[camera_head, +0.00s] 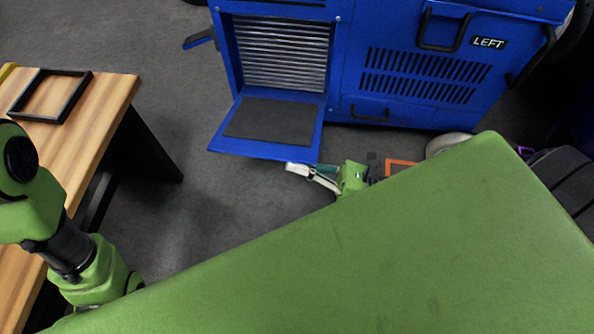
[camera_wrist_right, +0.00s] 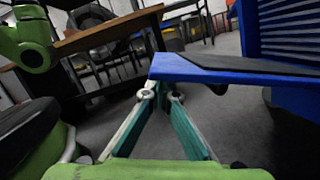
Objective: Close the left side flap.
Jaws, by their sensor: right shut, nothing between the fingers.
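The left side flap (camera_head: 270,121) is a blue panel with a dark inner pad. It hangs open, folded down and outward from the lower edge of a louvred opening in the blue machine (camera_head: 345,62). In the right wrist view the flap (camera_wrist_right: 195,70) spans the upper right, with its edge just above and beyond my fingertips. My right gripper (camera_head: 297,169) is shut and empty, just off the flap's near edge at its right corner. Its fingers meet at the tips in the wrist view (camera_wrist_right: 161,94). I cannot tell whether they touch the flap. My left gripper is out of view.
The machine carries a LEFT label (camera_head: 488,43), vents and black handles (camera_head: 443,28). A wooden table (camera_head: 98,100) with a black frame (camera_head: 50,95) stands at the left. Grey floor (camera_head: 190,190) is clear between table and flap. My green arm link covers the lower right.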

